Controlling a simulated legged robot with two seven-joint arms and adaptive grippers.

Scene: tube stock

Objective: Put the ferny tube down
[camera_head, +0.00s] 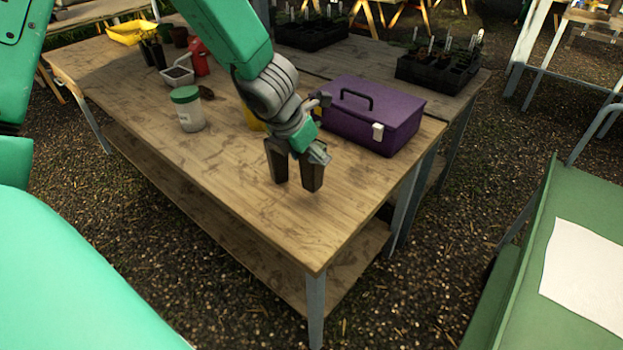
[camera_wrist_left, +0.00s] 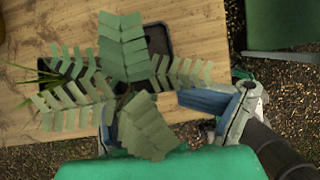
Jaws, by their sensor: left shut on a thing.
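My left gripper (camera_head: 296,184) is above the near right part of the wooden table (camera_head: 250,200), left of the purple toolbox. The ferny tube's green fronds (camera_wrist_left: 128,75) fill the middle of the left wrist view, between the gripper's blue-padded fingers. The gripper is shut on the ferny tube. Whether the tube's base touches the table cannot be told. My right gripper is out of view.
A purple toolbox (camera_head: 375,115) stands just right of the gripper. A white jar with a green lid (camera_head: 187,108) stands to its left. Black seedling trays (camera_head: 437,72) and small pots (camera_head: 158,54) are farther back. The table's near right corner is clear.

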